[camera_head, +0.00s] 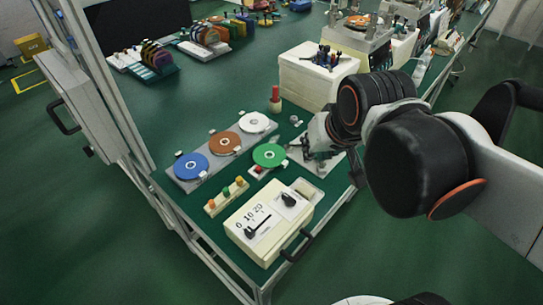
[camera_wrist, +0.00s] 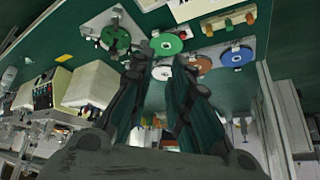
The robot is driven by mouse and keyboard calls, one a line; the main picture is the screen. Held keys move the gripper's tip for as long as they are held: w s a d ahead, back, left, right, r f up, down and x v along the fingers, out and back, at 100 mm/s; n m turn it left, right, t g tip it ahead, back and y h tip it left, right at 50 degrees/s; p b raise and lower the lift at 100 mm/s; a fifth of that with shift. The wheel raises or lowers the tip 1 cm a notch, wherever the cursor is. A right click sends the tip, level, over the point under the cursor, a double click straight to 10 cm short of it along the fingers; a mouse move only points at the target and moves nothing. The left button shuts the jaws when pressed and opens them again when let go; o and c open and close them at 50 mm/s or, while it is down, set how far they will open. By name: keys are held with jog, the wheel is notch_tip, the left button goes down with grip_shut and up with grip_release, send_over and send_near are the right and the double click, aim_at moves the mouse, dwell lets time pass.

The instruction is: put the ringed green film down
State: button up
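The green film (camera_head: 268,155) is a flat round disc with a pale centre. It lies face up over a small red and white piece, just right of the grey tray. In the wrist view the green film (camera_wrist: 167,44) shows just past my fingertips. My gripper (camera_head: 308,146) is to the right of the disc in the head view, over a grey plate. In the wrist view the two dark fingers of my gripper (camera_wrist: 162,54) stand apart, with a gap between them and nothing visibly held. Whether a fingertip touches the disc's edge cannot be told.
The grey tray (camera_head: 184,180) bears a blue disc (camera_head: 191,166), a brown disc (camera_head: 225,143) and a white disc (camera_head: 253,122). A cream control box (camera_head: 262,228) and a small peg block (camera_head: 226,197) stand in front. The grey plate with a dark green round fixture (camera_wrist: 116,38) lies beside the film.

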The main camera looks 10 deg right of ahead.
jog(key=w+m+g+p, duration=0.2)
jog(key=w+m, duration=0.1)
jog(key=w, duration=0.4)
jog(key=m+g+p, duration=0.4)
jog(key=m, duration=0.3)
send_over(285, 162)
notch_tip(285, 162, down, 15)
notch_tip(285, 162, down, 8)
jog(key=b, duration=0.2)
jog(key=shift+d+f+b, duration=0.1)
jog(key=shift+f+b, duration=0.05)
jog(key=shift+b, duration=0.15)
notch_tip(285, 162, down, 5)
jog(key=shift+f+b, duration=0.1)
jog(key=shift+b, duration=0.9)
jog(key=shift+s, duration=0.1)
grip_shut()
